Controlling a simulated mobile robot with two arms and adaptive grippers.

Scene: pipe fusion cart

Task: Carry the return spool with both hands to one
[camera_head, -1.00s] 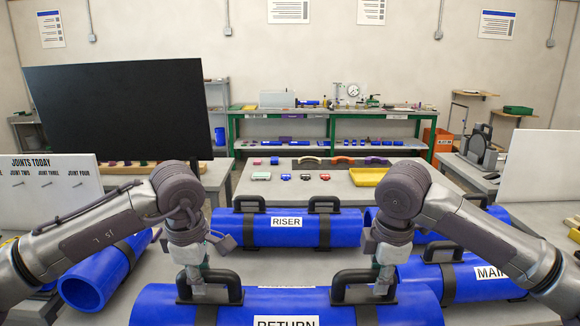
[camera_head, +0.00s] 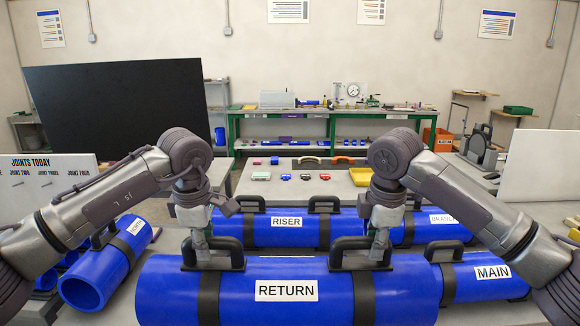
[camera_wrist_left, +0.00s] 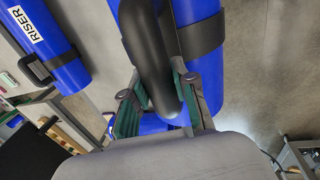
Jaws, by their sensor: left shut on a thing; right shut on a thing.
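The return spool (camera_head: 330,290) is a thick blue pipe with a white RETURN label, two black straps and two black handles. It lies level across the front of the head view. My left gripper (camera_head: 203,258) is shut on its left handle (camera_head: 234,258). My right gripper (camera_head: 377,255) is shut on its right handle (camera_head: 343,250). In the left wrist view, the green-padded fingers (camera_wrist_left: 160,105) sit on either side of the black handle (camera_wrist_left: 148,50). The spool's underside is hidden, so I cannot tell what lies beneath it.
The RISER spool (camera_head: 270,232) lies just behind, with the BRANCH spool (camera_head: 440,228) to its right. The MAIN spool (camera_head: 480,278) is close at right, and another labelled spool (camera_head: 95,278) is at left. A table with small parts and a yellow tray (camera_head: 361,176) stands farther back.

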